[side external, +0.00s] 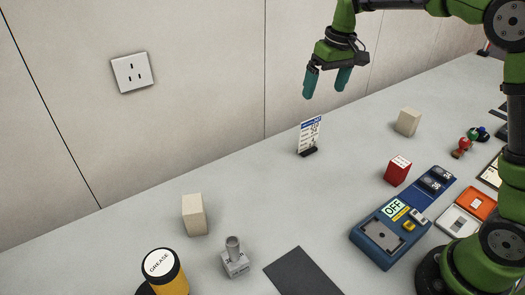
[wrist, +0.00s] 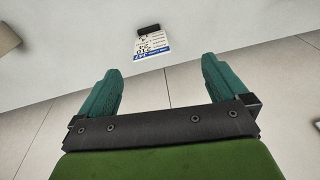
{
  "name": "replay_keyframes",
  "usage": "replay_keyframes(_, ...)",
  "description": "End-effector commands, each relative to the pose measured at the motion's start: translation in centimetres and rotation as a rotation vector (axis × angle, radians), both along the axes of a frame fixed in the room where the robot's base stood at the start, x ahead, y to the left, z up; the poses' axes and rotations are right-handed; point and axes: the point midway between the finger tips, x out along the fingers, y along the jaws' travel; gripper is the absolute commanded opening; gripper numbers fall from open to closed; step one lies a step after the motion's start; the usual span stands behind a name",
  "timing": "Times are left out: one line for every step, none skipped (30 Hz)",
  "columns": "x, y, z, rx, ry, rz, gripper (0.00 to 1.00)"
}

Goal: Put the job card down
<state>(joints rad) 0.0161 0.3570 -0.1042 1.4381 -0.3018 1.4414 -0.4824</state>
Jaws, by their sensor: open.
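The job card (side external: 310,133) is a white card with a blue top band. It stands upright in a small black holder (side external: 308,153) on the grey bench near the back wall. In the wrist view the job card (wrist: 152,45) shows beyond the fingertips, with the black holder (wrist: 148,29) at its foot. My gripper (side external: 325,88) is above the bench, higher than the card and apart from it. Its two teal fingers are spread and nothing is between them; they also show in the wrist view (wrist: 160,72).
Pale blocks stand at front left (side external: 194,214) and back right (side external: 407,122). A red box (side external: 397,170) and a blue device marked OFF (side external: 388,238) lie right of the card. A grease tin (side external: 165,272) and a grey fitting (side external: 235,262) are in front. The bench around the card is clear.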

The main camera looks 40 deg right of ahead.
Motion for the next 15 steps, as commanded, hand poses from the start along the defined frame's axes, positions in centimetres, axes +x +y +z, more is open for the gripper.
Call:
replay_keyframes(-2.1, 0.7, 1.8, 0.019, -0.045, -0.018, 1.0)
replay_keyframes(-3.2, 1.1, 2.4, 0.03, -0.067, -0.031, 1.0)
replay_keyframes(-4.7, 1.6, 3.2, 0.044, -0.099, -0.047, 1.0)
replay_keyframes(-5.9, 2.0, 3.7, 0.056, -0.121, -0.059, 1.0)
replay_keyframes(-7.1, 2.3, 4.1, 0.066, -0.143, -0.071, 1.0)
replay_keyframes(-8.6, 2.8, 4.6, 0.081, -0.173, -0.087, 1.0)
replay_keyframes(-9.8, 3.2, 4.8, 0.091, -0.195, -0.1, 1.0)
replay_keyframes(-11.0, 3.5, 5.0, 0.103, -0.218, -0.112, 1.0)
replay_keyframes(-12.6, 3.9, 5.1, 0.118, -0.247, -0.129, 1.0)
replay_keyframes(-13.8, 4.3, 5.1, 0.13, -0.269, -0.142, 1.0)
replay_keyframes(-15.0, 4.6, 5.0, 0.139, -0.29, -0.153, 1.0)
replay_keyframes(-16.4, 5.0, 4.8, 0.154, -0.317, -0.169, 1.0)
replay_keyframes(-17.4, 5.2, 4.6, 0.163, -0.336, -0.182, 1.0)
replay_keyframes(-18.4, 5.4, 4.3, 0.174, -0.353, -0.194, 1.0)
replay_keyframes(-19.5, 5.6, 3.9, 0.184, -0.375, -0.208, 1.0)
